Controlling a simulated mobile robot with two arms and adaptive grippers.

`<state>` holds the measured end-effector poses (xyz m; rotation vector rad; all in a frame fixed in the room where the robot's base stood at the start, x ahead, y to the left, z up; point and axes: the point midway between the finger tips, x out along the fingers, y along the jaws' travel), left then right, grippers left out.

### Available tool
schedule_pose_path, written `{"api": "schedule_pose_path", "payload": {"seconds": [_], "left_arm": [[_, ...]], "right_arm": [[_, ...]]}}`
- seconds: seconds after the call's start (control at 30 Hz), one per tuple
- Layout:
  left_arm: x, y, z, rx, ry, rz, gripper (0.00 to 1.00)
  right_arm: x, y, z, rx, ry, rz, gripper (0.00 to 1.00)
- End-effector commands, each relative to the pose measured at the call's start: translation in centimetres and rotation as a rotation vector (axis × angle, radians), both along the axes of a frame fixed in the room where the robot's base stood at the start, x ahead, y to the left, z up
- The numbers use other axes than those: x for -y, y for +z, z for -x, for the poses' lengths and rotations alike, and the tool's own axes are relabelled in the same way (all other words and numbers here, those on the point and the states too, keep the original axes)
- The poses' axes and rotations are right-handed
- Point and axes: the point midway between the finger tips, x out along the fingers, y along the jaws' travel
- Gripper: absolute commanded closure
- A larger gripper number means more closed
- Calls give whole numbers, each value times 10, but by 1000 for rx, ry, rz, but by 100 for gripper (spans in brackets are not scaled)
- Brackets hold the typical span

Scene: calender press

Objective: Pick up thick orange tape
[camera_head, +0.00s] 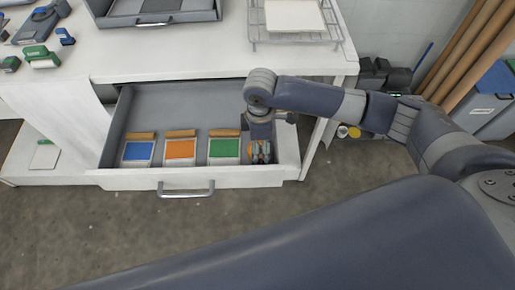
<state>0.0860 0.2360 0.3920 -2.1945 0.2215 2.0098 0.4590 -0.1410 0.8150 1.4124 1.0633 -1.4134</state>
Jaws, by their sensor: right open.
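A grey drawer (190,98) is pulled out from the white bench. In it a row of flat coloured pieces, blue (142,152), orange (181,149) and green (224,149), lies along the front, each with a tan-orange strip behind it. My right gripper (260,155) points down into the drawer's right front corner. It is open, and small orange bits show at its fingers, perhaps the thick orange tape; the fingers hide most of it, and I cannot tell whether they touch it. My left gripper is not in view.
The drawer's front wall with its handle (185,193) is close below my right gripper. A wire rack (295,35) and a grey tray stand on the bench top (200,50). Brown rolls (465,55) lean at the right. The drawer's back part is empty.

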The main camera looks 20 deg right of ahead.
Motion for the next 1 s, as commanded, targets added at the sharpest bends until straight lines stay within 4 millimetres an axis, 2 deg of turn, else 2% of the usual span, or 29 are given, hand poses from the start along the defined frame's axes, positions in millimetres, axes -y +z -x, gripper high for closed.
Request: {"api": "schedule_pose_path", "payload": {"seconds": [0.13, 0.37, 0.5, 0.57, 0.87, 1.0], "left_arm": [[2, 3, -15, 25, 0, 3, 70], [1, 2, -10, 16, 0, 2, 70], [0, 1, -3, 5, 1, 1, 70], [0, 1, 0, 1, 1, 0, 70], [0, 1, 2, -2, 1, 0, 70], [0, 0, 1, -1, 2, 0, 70]], "right_arm": [[0, -12, 0, 1, 1, 1, 25], [0, -13, 0, 1, 2, 0, 27], [0, -13, 0, 1, 2, 0, 59], [0, -13, 0, 1, 2, 0, 72], [0, -12, 0, 1, 1, 0, 72], [0, -2, -1, 4, 1, -2, 72]]}}
